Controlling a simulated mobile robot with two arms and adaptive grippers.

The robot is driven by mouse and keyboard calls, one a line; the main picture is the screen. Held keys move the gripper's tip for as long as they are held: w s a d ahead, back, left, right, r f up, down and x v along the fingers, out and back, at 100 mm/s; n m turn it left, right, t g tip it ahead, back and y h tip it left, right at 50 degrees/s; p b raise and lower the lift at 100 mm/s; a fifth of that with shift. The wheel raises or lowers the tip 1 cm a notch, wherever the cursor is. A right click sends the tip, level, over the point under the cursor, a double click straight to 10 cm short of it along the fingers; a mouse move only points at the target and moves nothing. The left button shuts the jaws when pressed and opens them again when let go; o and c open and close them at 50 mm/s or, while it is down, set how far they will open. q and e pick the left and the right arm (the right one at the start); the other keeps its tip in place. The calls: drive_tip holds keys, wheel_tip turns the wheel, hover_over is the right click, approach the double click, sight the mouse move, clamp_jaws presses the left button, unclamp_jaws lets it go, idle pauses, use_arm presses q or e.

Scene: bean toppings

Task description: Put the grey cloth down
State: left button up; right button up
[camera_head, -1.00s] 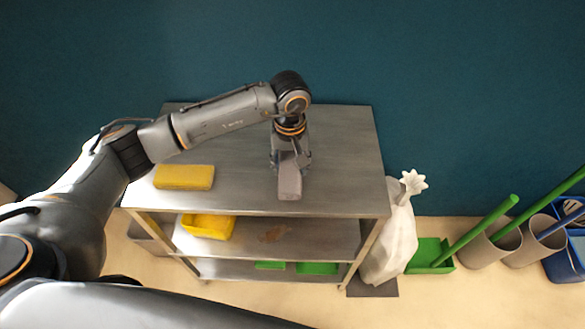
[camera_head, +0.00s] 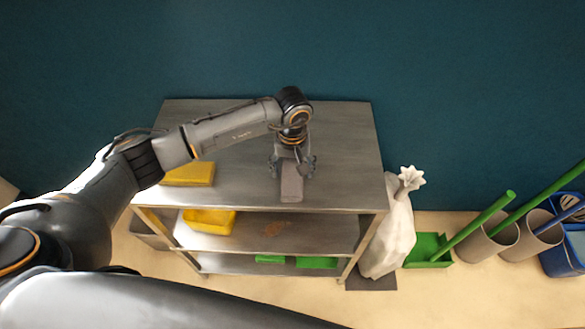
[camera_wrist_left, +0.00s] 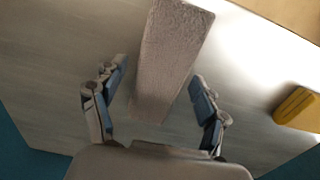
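The grey cloth (camera_head: 291,184) is a folded, block-like piece lying on the metal top of the shelf unit (camera_head: 345,150), near its front edge. In the left wrist view the cloth (camera_wrist_left: 168,62) lies between and beyond my fingers, with a gap on both sides. My left gripper (camera_head: 291,168) is open over the rear end of the cloth, its fingers spread to either side; it also shows open in the left wrist view (camera_wrist_left: 160,92). My right gripper is not in view.
A yellow block or cloth (camera_head: 190,174) lies on the top at left, partly behind my arm. Lower shelves hold a yellow tray (camera_head: 209,221) and green items (camera_head: 316,263). A white bag (camera_head: 390,240) stands right of the unit. The top's right side is clear.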

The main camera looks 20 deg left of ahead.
sight(292, 171)
use_arm(q)
drive_tip(key=shift+r, duration=0.45)
wheel_tip(292, 171, up, 12)
drive_tip(key=b, duration=0.3)
drive_tip(key=shift+f, duration=0.25)
